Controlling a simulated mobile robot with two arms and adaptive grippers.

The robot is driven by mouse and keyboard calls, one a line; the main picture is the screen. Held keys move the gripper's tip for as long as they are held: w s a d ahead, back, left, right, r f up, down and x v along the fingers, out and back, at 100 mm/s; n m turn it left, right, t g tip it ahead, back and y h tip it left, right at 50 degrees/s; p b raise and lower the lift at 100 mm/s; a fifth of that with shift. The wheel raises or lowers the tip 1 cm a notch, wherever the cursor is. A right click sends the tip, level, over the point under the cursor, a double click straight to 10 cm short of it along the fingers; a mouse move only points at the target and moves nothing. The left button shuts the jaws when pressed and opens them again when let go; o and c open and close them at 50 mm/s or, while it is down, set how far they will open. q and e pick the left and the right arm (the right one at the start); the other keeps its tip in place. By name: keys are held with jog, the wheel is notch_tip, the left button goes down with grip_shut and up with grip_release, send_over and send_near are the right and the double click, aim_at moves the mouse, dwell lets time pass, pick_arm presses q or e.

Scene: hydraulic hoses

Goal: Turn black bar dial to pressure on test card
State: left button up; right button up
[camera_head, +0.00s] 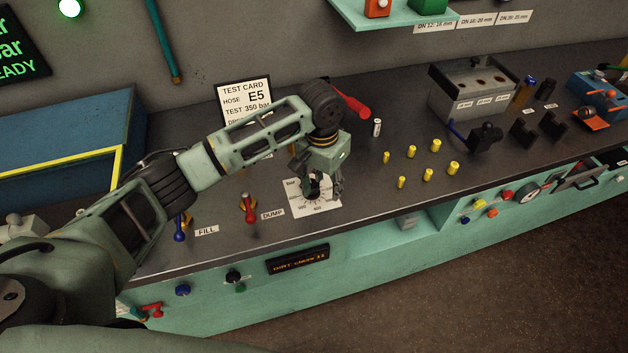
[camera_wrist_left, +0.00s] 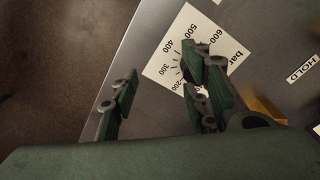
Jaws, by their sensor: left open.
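The white bar scale plate (camera_head: 318,205) lies on the dark bench top. Its black dial (camera_head: 313,188) stands at the middle, partly covered by my left gripper (camera_head: 324,190), which points down over it. In the left wrist view the scale plate (camera_wrist_left: 166,66) shows numbers from 200 to 600. There the open left gripper (camera_wrist_left: 163,92) has its fingers apart, and one finger covers most of the dial, so its pointer setting and any contact cannot be told. The test card (camera_head: 244,100) behind my arm reads hose E5, test 350 bar. My right gripper is not in view.
A red DUMP lever (camera_head: 250,210) and a blue FILL lever (camera_head: 181,230) stand left of the plate. A red-handled lever (camera_head: 352,103) is behind the gripper. Several yellow fittings (camera_head: 427,174) stand to the right. The bench's front edge is close.

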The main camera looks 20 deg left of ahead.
aim_at(314, 185)
pick_arm(q)
jog(key=shift+n+y, duration=0.3)
jog(key=shift+n, duration=0.3)
jog(key=w+a+r, duration=0.3)
jog(key=shift+w+a+r, duration=0.1)
jog(key=shift+a+r, duration=0.2)
jog(key=shift+f+p, duration=0.85)
jog(key=shift+f, duration=2.95)
jog(key=c, duration=1)
jog(key=shift+d, duration=0.1)
